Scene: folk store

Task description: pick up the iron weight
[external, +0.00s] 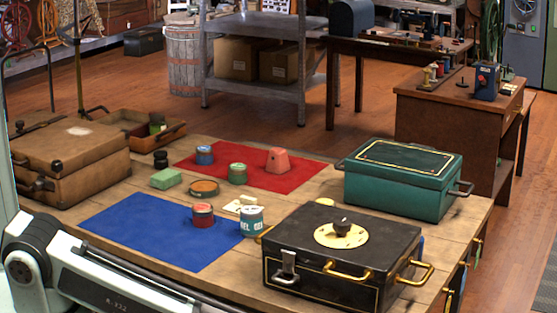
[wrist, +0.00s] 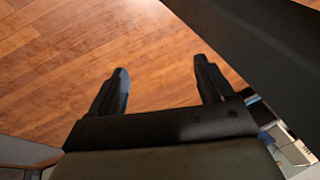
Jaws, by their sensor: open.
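A small black knobbed object (external: 161,160), which looks like the iron weight, stands on the wooden table left of the red cloth in the external view. It is just behind a green block (external: 166,179). My gripper (wrist: 160,72) is open in the wrist view, with its two dark fingers wide apart and only wooden floor beyond them. The weight is not visible in the wrist view. The external view shows part of my arm at the lower left, but not my gripper.
Around the weight are a brown case (external: 70,165), an open wooden tray (external: 172,137) and a shallow round tin (external: 204,188). A red cloth (external: 300,178) and a blue cloth (external: 130,220) carry small tins. A black strongbox (external: 290,238) and a green box (external: 400,190) stand at right.

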